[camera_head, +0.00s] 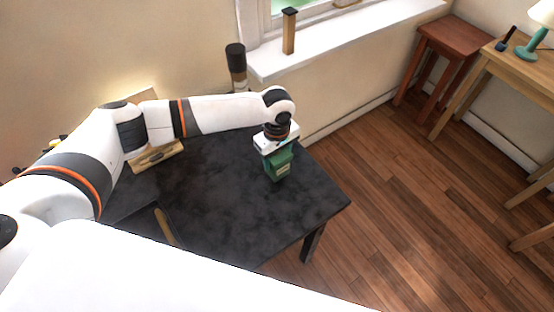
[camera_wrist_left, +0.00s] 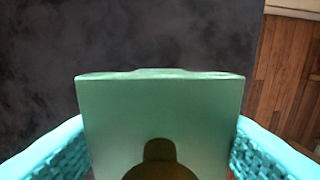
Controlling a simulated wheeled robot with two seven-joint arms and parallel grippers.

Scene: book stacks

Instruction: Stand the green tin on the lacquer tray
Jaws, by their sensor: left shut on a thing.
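The green tin (camera_head: 279,170) is boxy, with a pale label on its side. It is over the right part of the dark table in the head view. My left gripper (camera_head: 277,153) points down and is shut on it. In the left wrist view the tin's flat green top (camera_wrist_left: 160,105) fills the middle between two turquoise finger pads. I cannot tell whether the tin's base touches the table. I cannot make out the lacquer tray for certain; a dark flat piece with a golden edge (camera_head: 166,228) is partly hidden by my own body. My right gripper is not in view.
The dark table (camera_head: 225,205) is bare around the tin, with its right edge close by. A wooden piece (camera_head: 156,157) lies at the back left behind my arm. A dark-topped cylinder (camera_head: 236,62) stands behind the table. A stool (camera_head: 456,40) and a wooden desk stand at right.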

